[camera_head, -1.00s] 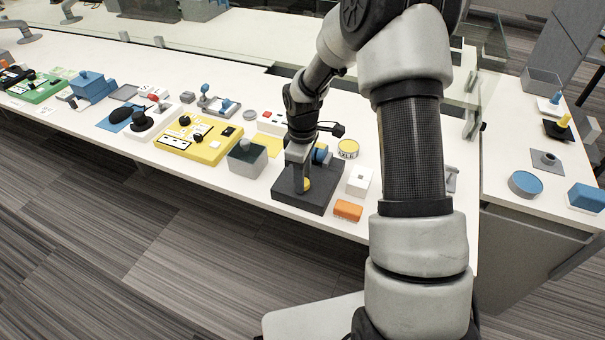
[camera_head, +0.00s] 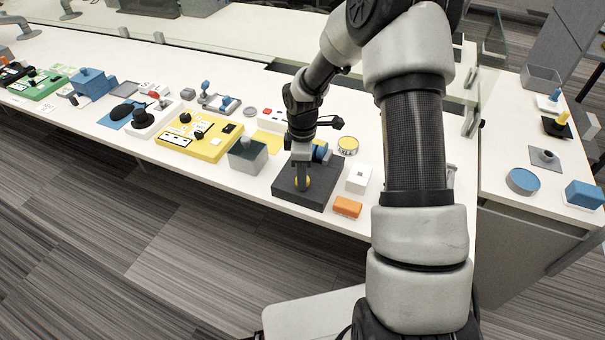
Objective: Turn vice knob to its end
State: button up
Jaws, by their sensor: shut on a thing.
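The vice is a dark grey block (camera_head: 325,194) near the front edge of the white table, with a blue part (camera_head: 320,153) at its back. The fingertips are small and partly overlap the knob in this view.
An orange block (camera_head: 347,207) and a white switch box (camera_head: 359,178) stand just right of the vice. A grey-green box (camera_head: 247,157) and a yellow panel (camera_head: 199,137) stand to the left. A yellow-topped round tin (camera_head: 348,145) is behind.

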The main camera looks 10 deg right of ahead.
jog(key=o, duration=1)
jog(key=shift+o, duration=0.2)
notch_tip(320, 180, up, 18)
jog(key=p, duration=0.2)
jog(key=shift+f, duration=0.25)
